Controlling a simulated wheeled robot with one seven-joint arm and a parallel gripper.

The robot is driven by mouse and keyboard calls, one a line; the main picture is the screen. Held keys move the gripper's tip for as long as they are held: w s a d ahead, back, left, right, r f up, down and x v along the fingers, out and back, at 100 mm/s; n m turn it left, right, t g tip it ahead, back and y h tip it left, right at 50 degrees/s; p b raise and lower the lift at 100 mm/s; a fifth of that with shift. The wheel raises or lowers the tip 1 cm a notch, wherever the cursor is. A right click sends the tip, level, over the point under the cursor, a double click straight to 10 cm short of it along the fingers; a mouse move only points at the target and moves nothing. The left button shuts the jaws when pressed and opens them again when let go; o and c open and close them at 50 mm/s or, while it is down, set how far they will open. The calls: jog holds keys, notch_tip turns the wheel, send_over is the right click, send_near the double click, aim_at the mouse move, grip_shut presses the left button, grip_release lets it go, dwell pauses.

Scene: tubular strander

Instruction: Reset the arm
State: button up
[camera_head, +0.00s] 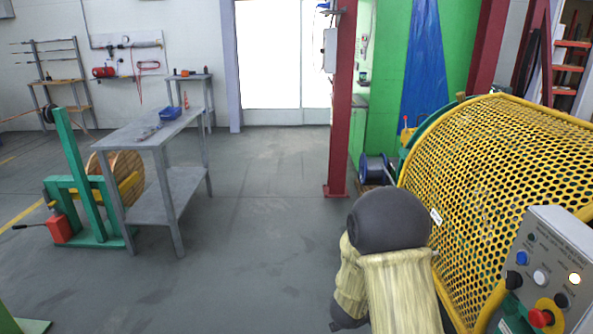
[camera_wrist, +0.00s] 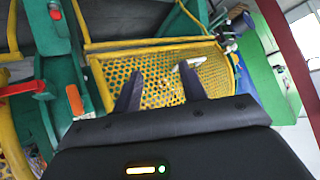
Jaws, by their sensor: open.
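My gripper (camera_wrist: 160,92) shows in the wrist view with its two dark fingers apart and nothing between them. Behind the fingers is the yellow perforated guard (camera_wrist: 150,83) of the strander, with a small white tag or handle on it. I cannot tell how far the fingers are from the guard. In the head view my arm (camera_head: 392,250), in a pale ribbed cover with a dark grey joint, stands at the lower right, in front of the guard (camera_head: 490,150). My gripper does not show in the head view.
A grey control box (camera_head: 545,265) with buttons and a red knob stands at the lower right, near my arm. A red column (camera_head: 341,110) rises behind. A grey table (camera_head: 150,135) with a blue tray (camera_head: 171,113) stands at left. The middle floor (camera_head: 260,220) is clear.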

jog(key=s+a+r+n+g+y, duration=0.2)
jog(key=s+a+r+n+y, duration=0.55)
jog(key=s, duration=0.45)
jog(key=s+d+r+n+g, duration=0.1)
jog(key=s+n+g, duration=0.25)
jog(key=s, duration=0.45)
notch_tip(320, 180, up, 19)
jog(key=p, duration=1.9)
jog(key=shift+d+r+t+h, duration=0.15)
jog(key=shift+d+t+h, duration=0.05)
jog(key=shift+t+h, duration=0.15)
jog(key=shift+s, duration=0.1)
jog(key=shift+c, duration=0.6)
